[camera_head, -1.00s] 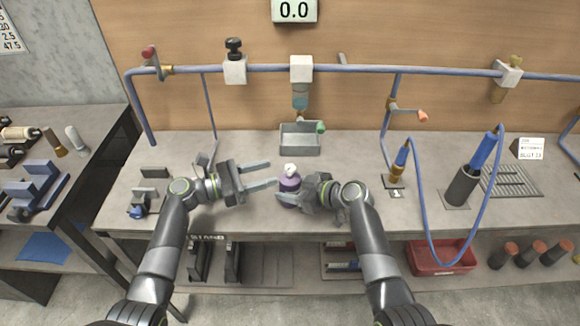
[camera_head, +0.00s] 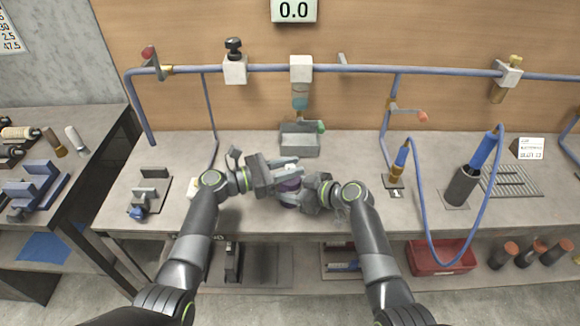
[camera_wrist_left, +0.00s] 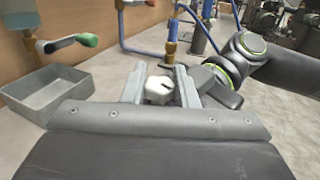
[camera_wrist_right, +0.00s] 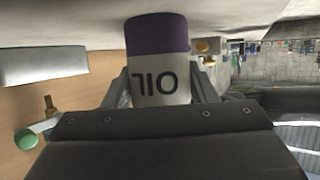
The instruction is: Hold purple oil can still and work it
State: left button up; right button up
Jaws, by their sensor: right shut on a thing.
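The purple oil can (camera_head: 290,186) stands on the bench near its front edge, with a white top. My right gripper (camera_head: 296,194) is shut on its body from the right. The right wrist view shows the can (camera_wrist_right: 158,60) between the fingers, its white OIL label upside down in the picture. My left gripper (camera_head: 287,176) reaches in from the left at the height of the can's top. In the left wrist view its fingers are apart, one on each side of the white top (camera_wrist_left: 158,90). Contact there is not clear.
A grey open bin (camera_head: 300,140) stands behind the can, under a tap with a green handle (camera_head: 320,127). A small black fixture (camera_head: 150,190) is at the left of the bench.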

pick_arm(q)
jog(key=c, duration=0.3)
jog(key=n+t+y, duration=0.1)
jog(key=n+t, duration=0.1)
jog(key=t, duration=0.1)
jog(key=shift+s+d+f+y, duration=0.1)
jog(key=shift+y, duration=0.3)
jog(key=shift+n+t+y, duration=1.1)
jog(key=shift+n+t, duration=0.3)
jog(key=shift+t, duration=0.3)
jog(key=o, duration=1)
jog(key=shift+c, duration=0.2)
jog(key=v, duration=1.2)
